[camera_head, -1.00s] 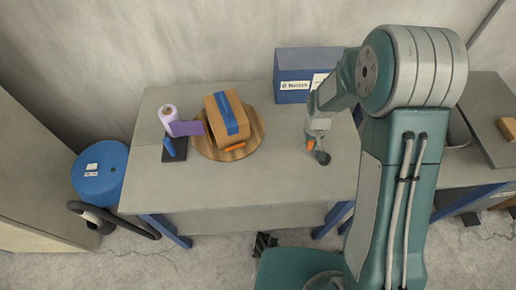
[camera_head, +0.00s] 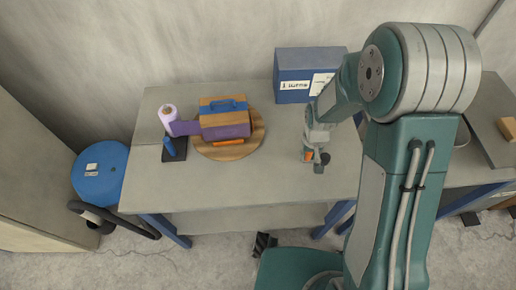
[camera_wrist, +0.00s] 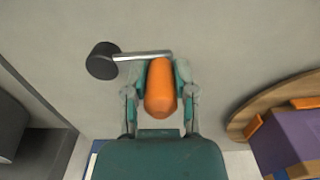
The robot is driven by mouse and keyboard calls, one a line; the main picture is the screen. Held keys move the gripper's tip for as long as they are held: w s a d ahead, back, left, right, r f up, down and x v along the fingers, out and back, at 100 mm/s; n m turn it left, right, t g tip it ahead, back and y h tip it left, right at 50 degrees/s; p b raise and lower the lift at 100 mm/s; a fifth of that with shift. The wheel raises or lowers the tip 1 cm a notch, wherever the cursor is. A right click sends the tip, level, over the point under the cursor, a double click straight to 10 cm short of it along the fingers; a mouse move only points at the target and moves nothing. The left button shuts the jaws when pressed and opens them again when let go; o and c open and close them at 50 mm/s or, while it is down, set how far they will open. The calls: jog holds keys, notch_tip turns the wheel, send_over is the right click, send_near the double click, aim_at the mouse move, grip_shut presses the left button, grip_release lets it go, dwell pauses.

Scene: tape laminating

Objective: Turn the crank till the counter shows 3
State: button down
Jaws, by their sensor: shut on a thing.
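The crank has an orange handle (camera_wrist: 160,88), a thin metal arm (camera_wrist: 140,56) and a dark round hub (camera_wrist: 102,60), all in the wrist view. My gripper (camera_wrist: 162,71) is shut around the orange handle. In the head view my gripper (camera_head: 309,148) is low over the bench, with a bit of orange showing. A blue box (camera_head: 292,60) at the back carries white labels; the left label (camera_head: 295,86) seems to start with 1, but the print is blurred. A cardboard box (camera_head: 220,104) with blue tape sits on a round wooden turntable (camera_head: 244,149). Purple tape (camera_head: 187,128) runs onto its front.
A pale tape roll (camera_head: 167,113) stands on a dark base (camera_head: 174,152) left of the turntable. A blue drum (camera_head: 100,170) is on the floor at left. The bench (camera_head: 270,170) is clear between turntable and crank.

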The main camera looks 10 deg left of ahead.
aim_at(321, 176)
jog(key=shift+s+d, duration=0.85)
jog(key=shift+s, duration=0.25)
jog(key=shift+d, duration=0.15)
jog(key=shift+s+d+r, duration=0.1)
jog(key=shift+s+d, duration=0.15)
jog(key=shift+d, duration=0.55)
jog(key=shift+s+d, duration=0.25)
jog(key=shift+d, duration=0.5)
jog(key=shift+w+d, duration=0.1)
